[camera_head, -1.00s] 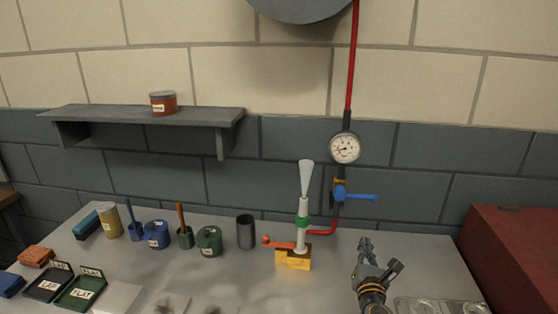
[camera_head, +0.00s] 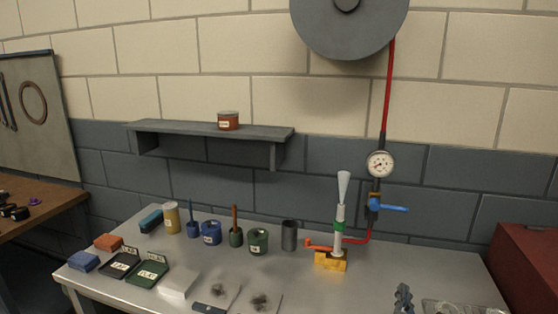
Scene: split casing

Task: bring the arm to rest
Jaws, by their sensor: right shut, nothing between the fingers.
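My right gripper (camera_head: 403,298) shows at the bottom edge of the head view, right of centre, over the front right part of the grey table (camera_head: 375,280). Only its dark fingers show, close together and with nothing between them; the rest of the arm is below the picture. It is apart from the yellow-based air nozzle stand (camera_head: 330,262), which is to its left and farther back. My left gripper is not in view.
Blue and green pots (camera_head: 258,241), a dark cup (camera_head: 289,235) and labelled trays (camera_head: 149,273) stand on the table. A clear tray (camera_head: 460,307) lies right of the gripper, a red cabinet (camera_head: 528,265) beyond. A wooden bench (camera_head: 45,210) is at left.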

